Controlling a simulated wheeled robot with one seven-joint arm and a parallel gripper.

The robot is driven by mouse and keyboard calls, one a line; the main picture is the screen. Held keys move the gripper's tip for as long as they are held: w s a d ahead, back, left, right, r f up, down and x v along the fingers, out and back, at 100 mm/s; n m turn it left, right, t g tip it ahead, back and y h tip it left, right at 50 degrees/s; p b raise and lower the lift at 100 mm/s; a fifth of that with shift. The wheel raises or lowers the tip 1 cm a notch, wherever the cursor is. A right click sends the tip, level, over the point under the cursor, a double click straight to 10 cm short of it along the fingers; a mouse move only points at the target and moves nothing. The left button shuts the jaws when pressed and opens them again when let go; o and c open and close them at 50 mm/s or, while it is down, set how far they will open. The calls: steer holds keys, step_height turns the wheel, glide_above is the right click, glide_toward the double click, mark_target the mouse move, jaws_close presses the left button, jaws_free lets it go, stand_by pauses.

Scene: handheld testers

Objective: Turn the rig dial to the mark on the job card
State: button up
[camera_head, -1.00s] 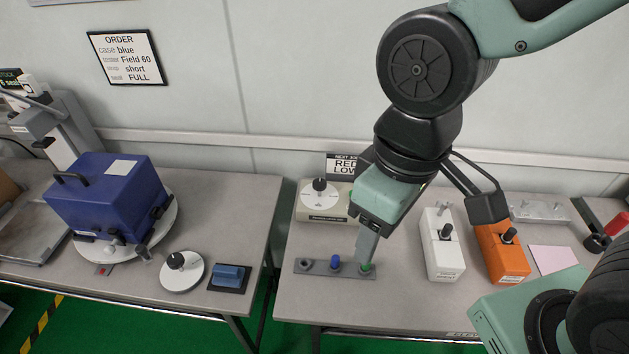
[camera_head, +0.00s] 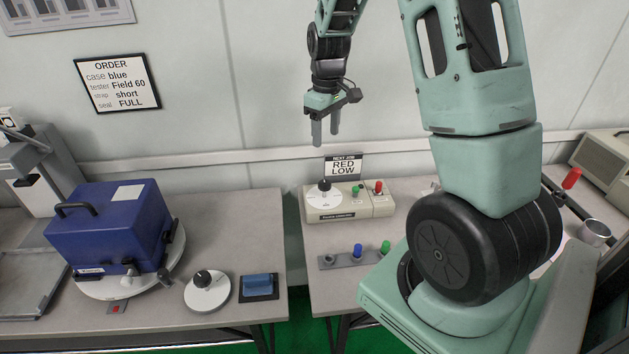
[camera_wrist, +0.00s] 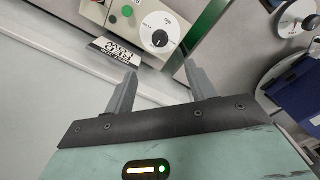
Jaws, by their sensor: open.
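The rig dial (camera_head: 323,197) is a white disc with a black knob on the left of a beige box (camera_head: 338,214). In the wrist view the dial (camera_wrist: 160,32) lies beyond and between my fingertips. Its marks are too small to read. The job card (camera_head: 343,168) stands behind the box and reads "NEXT JOB RED LOW"; it also shows upside down in the wrist view (camera_wrist: 113,52). My gripper (camera_head: 325,143) is open and empty, pointing down, raised above the card and the box and touching neither.
A red knob (camera_head: 378,187) and a green button are on the box's right. A grey strip (camera_head: 345,261) with blue and green pegs lies in front. A blue case (camera_head: 110,232), a white dial disc (camera_head: 207,293) and an order card (camera_head: 117,83) are left.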

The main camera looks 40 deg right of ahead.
mark_target(325, 183)
step_height(325, 183, down, 15)
steer(key=shift+f+p, duration=0.1)
steer(key=shift+p, duration=0.45)
steer(key=c, duration=1)
